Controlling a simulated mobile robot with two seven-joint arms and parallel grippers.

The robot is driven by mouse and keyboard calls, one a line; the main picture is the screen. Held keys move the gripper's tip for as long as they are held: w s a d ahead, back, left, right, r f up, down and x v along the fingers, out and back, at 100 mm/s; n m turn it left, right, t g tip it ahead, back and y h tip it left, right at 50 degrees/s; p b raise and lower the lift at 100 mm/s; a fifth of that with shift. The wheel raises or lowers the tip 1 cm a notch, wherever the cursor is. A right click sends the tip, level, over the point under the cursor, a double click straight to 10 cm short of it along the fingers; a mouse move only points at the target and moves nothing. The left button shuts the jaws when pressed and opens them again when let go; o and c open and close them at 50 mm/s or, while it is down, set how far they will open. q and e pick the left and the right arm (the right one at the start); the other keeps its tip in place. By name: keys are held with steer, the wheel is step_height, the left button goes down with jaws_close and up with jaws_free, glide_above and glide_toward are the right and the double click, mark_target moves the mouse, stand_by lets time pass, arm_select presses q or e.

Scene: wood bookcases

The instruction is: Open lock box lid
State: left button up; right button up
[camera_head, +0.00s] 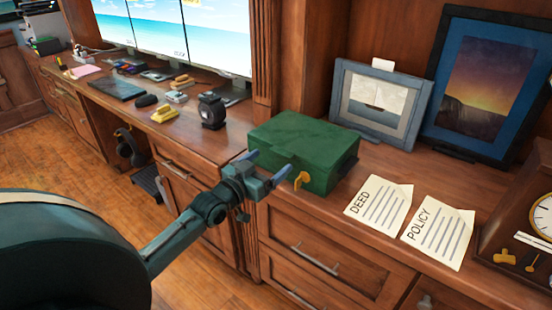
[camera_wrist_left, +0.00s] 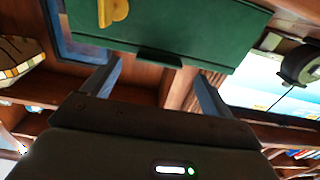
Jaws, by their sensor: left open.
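A green lock box (camera_head: 305,150) stands shut on the wooden counter, its lid down. A yellow key (camera_head: 302,180) sticks out of its front. My left gripper (camera_head: 266,167) is open and empty at the near front side of the box, left of the key. In the left wrist view the left gripper's two fingers (camera_wrist_left: 155,85) point toward the green box (camera_wrist_left: 190,28), with a dark tab (camera_wrist_left: 159,58) at its edge between them. The yellow key (camera_wrist_left: 113,10) shows at the top. I cannot tell if a finger touches the box. My right gripper is out of view.
Papers marked DEED (camera_head: 379,209) and POLICY (camera_head: 438,232) lie right of the box. Two framed pictures (camera_head: 378,102) (camera_head: 487,82) stand behind. A black tape dispenser (camera_head: 211,110) and small items sit on the desk to the left. A clock (camera_head: 541,214) is at the far right.

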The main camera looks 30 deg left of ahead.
arm_select(q)
steer(key=w, duration=0.3)
steer(key=shift+w+d, duration=0.15)
steer(key=shift+w, duration=0.2)
steer(key=shift+c, duration=0.3)
